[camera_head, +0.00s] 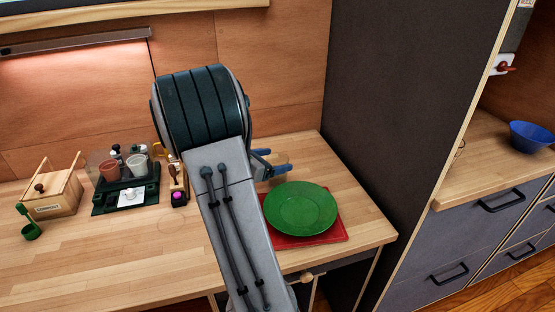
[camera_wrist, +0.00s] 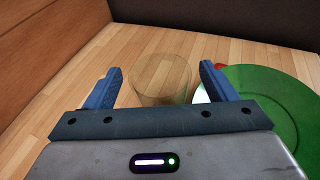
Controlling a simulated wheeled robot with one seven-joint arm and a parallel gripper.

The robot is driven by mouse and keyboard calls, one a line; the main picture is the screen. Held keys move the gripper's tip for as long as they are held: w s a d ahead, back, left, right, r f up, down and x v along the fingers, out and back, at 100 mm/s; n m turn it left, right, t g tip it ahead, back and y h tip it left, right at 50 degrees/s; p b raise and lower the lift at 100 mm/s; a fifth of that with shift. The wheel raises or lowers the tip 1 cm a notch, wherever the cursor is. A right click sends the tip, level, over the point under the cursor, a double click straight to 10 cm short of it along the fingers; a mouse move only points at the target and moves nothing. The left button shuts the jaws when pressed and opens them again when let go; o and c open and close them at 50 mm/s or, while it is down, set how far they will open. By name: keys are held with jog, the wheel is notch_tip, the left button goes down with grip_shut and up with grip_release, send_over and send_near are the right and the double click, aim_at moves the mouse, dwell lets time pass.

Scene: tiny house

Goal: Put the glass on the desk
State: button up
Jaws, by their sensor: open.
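The clear glass (camera_wrist: 161,78) stands upright on the wooden desk (camera_wrist: 65,85), seen between my fingers in the wrist view. My gripper (camera_wrist: 161,69) is open, with one blue finger to the left of the glass and the other to its right; I see no finger touching it. In the head view my gripper (camera_head: 274,162) is low over the desk (camera_head: 110,245), partly hidden by my arm. The glass (camera_head: 284,157) shows there only faintly behind the fingers.
A green plate (camera_head: 301,208) on a red mat (camera_head: 335,236) lies close to the gripper's right side. A black tray (camera_head: 108,207) with cups and a wooden box (camera_head: 56,196) stand to the left. A dark panel (camera_head: 395,90) bounds the desk's right.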

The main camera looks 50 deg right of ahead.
jog(key=v, duration=1)
jog(key=s+a+m+t+y, duration=0.1)
jog(key=s+a+m+y, duration=0.3)
jog(key=a, duration=0.4)
jog(key=s+a+m+t+y, duration=0.1)
jog(key=s+a+m+y, duration=0.4)
jog(key=a, duration=0.4)
jog(key=s+a+m+t+y, duration=0.1)
jog(key=s+a+m+y, duration=0.4)
jog(key=a+m, duration=0.2)
jog(key=shift+a+r+m+t+y+p, duration=0.3)
jog(key=shift+a+y+p, duration=0.1)
jog(key=shift+a, duration=0.4)
jog(key=shift+s, duration=0.1)
